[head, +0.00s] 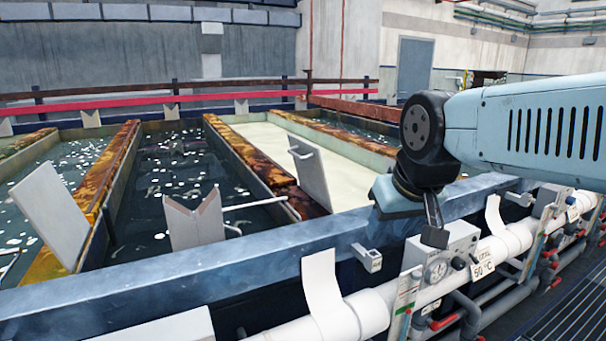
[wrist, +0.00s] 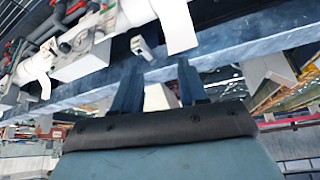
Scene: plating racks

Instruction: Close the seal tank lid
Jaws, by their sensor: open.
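A grey lid panel (head: 315,182) with a small bar handle stands steeply tilted at the near end of a tank of cream-coloured liquid (head: 310,147). I cannot read a label that names the seal tank. My gripper (head: 434,222) is to the right of this panel, above the blue front rail (head: 250,258), and apart from the panel. In the wrist view my gripper (wrist: 160,78) shows two dark fingers spread apart. A pale piece (wrist: 160,97) shows beyond and between them; I cannot tell whether it is the lid panel. Nothing is seen gripped.
Dark-liquid tanks lie to the left, with another grey panel (head: 50,215) and a notched grey plate (head: 195,222) standing there. A small grey bracket (head: 368,257) juts from the rail. White pipes, a gauge box (head: 440,265) and red-handled valves line the front.

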